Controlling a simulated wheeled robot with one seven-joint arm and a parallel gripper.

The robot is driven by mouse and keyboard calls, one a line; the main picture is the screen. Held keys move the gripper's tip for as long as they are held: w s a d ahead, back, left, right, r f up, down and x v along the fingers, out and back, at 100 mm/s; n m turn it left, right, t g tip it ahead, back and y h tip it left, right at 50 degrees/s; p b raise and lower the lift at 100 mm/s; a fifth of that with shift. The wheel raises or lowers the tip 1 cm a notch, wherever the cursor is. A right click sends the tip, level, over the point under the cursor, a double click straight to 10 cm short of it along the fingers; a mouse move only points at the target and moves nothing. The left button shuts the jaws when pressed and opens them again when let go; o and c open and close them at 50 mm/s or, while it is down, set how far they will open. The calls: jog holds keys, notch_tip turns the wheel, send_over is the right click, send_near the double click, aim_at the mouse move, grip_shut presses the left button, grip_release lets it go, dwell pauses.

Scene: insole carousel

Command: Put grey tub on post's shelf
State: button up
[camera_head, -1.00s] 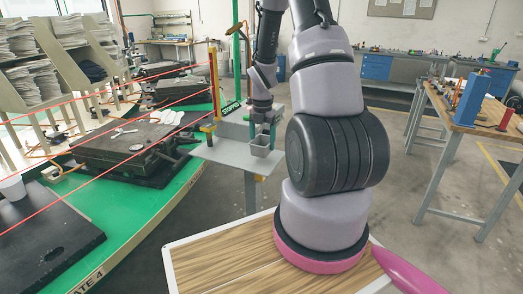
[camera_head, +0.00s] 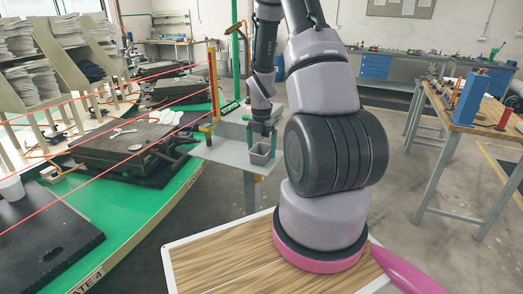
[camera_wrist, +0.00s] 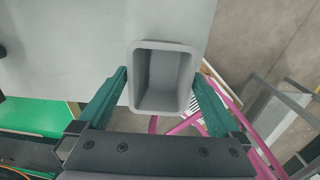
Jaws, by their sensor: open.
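The grey tub (camera_head: 260,154) stands upright on the post's grey shelf (camera_head: 222,148), near the shelf's right edge. In the wrist view the tub (camera_wrist: 162,50) is empty and its open top faces the camera. My gripper (camera_head: 263,137) is just above the tub in the head view. In the wrist view my gripper's (camera_wrist: 160,88) two green fingers are open, one on each side of the tub, with a visible gap on the left. The right finger is close to the tub's wall; I cannot tell whether it touches.
A green carousel table (camera_head: 150,215) with red lines above it and black pads lies left of the shelf. A yellow-red post (camera_head: 214,85) rises at the shelf's back left. A wooden workbench (camera_head: 470,115) stands at the right. The floor between is clear.

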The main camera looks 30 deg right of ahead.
jog(key=s+a+r+m+t, duration=0.1)
jog(key=a+r+m, duration=0.15)
jog(key=r, duration=0.75)
jog(key=s+a+r+m+t, duration=0.1)
jog(key=r+m, duration=0.3)
jog(key=r, duration=0.7)
jog(key=s+a+r+m+t+y, duration=0.1)
jog(key=s+a+r+m+t, duration=0.1)
jog(key=s+a+r+m, duration=0.3)
jog(key=s+a+r+m+t+y, duration=0.1)
jog(key=s+a+r+m+t, duration=0.2)
jog(key=s+r+m, duration=0.8)
jog(key=s+a+m, duration=0.1)
jog(key=a+m, duration=0.1)
jog(key=m, duration=0.5)
jog(key=shift+r, duration=0.35)
